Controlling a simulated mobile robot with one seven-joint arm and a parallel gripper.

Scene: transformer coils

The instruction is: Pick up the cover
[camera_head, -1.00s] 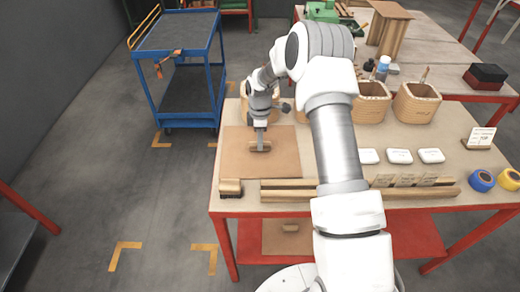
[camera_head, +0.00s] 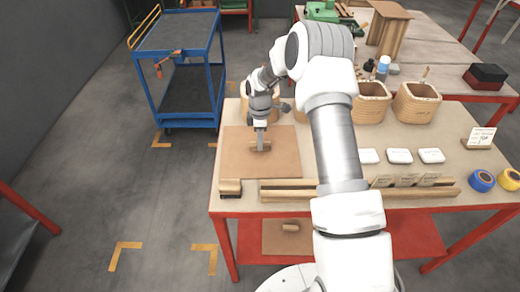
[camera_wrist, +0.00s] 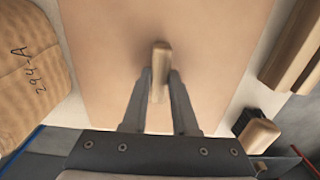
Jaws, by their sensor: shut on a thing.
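The cover (camera_head: 285,160) is a flat brown square panel with a small wooden handle in its middle. In the head view it is at the left end of the workbench. My gripper (camera_head: 260,147) points down at the handle. In the wrist view the panel (camera_wrist: 215,60) fills the middle, and the handle (camera_wrist: 160,68) stands between the fingertips of my gripper (camera_wrist: 160,85). The gripper is shut on the handle. I cannot tell whether the panel is clear of the bench top.
Coils (camera_head: 415,104) stand along the back of the bench, one behind my gripper. A wooden-backed block (camera_head: 230,187) and wooden bars (camera_head: 285,190) lie at the front edge. White boxes (camera_head: 400,156) sit to the right. A blue cart (camera_head: 178,75) stands on the floor at the left.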

